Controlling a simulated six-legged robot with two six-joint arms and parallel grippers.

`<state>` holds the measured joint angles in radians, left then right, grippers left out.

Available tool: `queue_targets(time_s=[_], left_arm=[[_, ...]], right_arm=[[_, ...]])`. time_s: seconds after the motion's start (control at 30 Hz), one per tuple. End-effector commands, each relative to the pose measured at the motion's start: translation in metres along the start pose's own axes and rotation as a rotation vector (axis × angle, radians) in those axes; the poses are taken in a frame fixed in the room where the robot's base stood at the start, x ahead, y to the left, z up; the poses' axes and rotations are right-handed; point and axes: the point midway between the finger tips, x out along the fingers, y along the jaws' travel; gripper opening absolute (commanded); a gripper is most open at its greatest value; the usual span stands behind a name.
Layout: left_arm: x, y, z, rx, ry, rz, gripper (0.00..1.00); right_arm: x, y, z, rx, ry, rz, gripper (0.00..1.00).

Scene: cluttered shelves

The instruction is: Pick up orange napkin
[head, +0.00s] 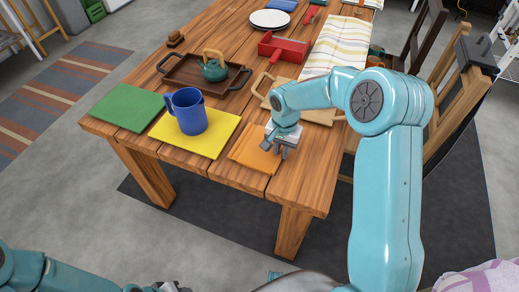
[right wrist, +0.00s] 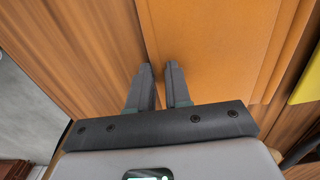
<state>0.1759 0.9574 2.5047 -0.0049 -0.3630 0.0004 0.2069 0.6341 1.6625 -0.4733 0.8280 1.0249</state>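The orange napkin (head: 247,152) lies flat near the front edge of the wooden table, right of a yellow napkin. My right gripper (head: 276,150) points down at its right side, with the fingers a little apart and nothing seen between them clearly. In the right wrist view the napkin (right wrist: 215,40) fills the right half, and the fingertips (right wrist: 158,67) straddle the line of its edge. I cannot tell whether they touch it. My left gripper (head: 168,287) shows only in part at the bottom edge, and its fingers cannot be made out.
A blue mug (head: 188,112) stands on the yellow napkin (head: 218,137), with a green napkin (head: 125,108) to its left. Behind are a dark tray (head: 180,76) with a teal teapot (head: 214,70) and a red box (head: 284,48). Chairs stand at the right side.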

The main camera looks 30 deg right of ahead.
Motion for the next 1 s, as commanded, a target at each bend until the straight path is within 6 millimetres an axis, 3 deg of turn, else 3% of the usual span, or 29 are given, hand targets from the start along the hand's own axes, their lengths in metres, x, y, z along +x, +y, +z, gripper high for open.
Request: queue_targets(time_s=[0.23,0.8,1.0], left_arm=[[-0.001,0.001,0.0,0.0,0.0,0.0,0.34],[-0.017,0.006,0.0,0.0,0.0,0.0,0.34],[-0.018,0.006,0.0,0.0,0.0,0.0,0.34]], right_arm=[[-0.002,0.0,0.0,0.0,0.0,0.0,0.0],[-0.033,0.0,0.0,0.001,0.0,-0.001,0.0],[-0.035,0.0,0.0,0.001,0.0,0.0,0.0]])
